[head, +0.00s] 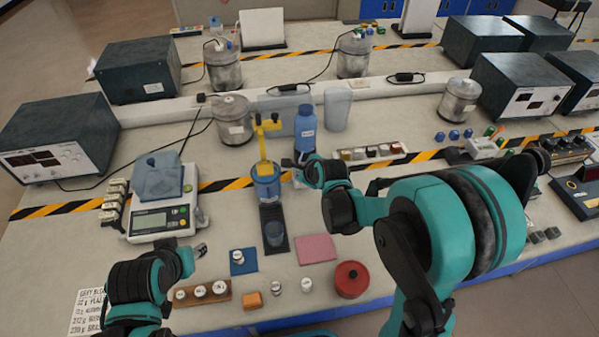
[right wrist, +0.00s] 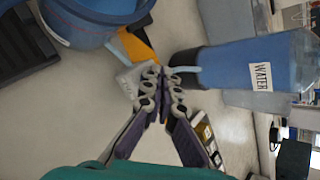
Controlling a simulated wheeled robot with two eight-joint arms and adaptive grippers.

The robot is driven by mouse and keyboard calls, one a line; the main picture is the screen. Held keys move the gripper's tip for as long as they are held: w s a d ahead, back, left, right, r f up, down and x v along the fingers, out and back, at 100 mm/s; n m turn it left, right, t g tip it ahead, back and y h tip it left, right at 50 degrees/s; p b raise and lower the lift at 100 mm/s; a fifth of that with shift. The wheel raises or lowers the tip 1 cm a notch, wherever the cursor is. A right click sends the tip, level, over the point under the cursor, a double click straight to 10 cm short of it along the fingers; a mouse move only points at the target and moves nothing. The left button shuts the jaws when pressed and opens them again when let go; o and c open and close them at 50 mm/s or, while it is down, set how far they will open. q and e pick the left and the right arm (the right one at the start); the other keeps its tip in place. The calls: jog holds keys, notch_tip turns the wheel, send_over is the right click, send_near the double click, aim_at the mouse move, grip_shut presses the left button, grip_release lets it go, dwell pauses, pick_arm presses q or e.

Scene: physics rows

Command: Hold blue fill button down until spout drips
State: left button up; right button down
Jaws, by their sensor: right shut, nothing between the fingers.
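A blue bottle labelled WATER (head: 306,128) stands upright on a dark base at the middle of the bench. It also shows sideways in the right wrist view (right wrist: 245,66). A small pale-blue piece (right wrist: 183,70) sticks out at its dark base; I cannot tell whether it is the button or the spout. My right gripper (head: 297,178) is shut and empty, its fingertips (right wrist: 164,74) close beside that piece; contact is unclear. No drip is visible. My left gripper (head: 201,249) is near the scale, its finger opening too small to judge.
A blue vessel (head: 266,190) with a yellow stand (head: 266,140) is left of the bottle. A clear cup (head: 275,234) stands on a dark strip in front. A scale (head: 160,222), pink pad (head: 316,248) and red round container (head: 351,279) lie around.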

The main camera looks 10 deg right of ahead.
dwell(0.7)
jog(key=shift+r+p, duration=0.7)
jog(key=shift+r, duration=0.2)
notch_tip(320, 180, up, 5)
jog(key=p, duration=0.4)
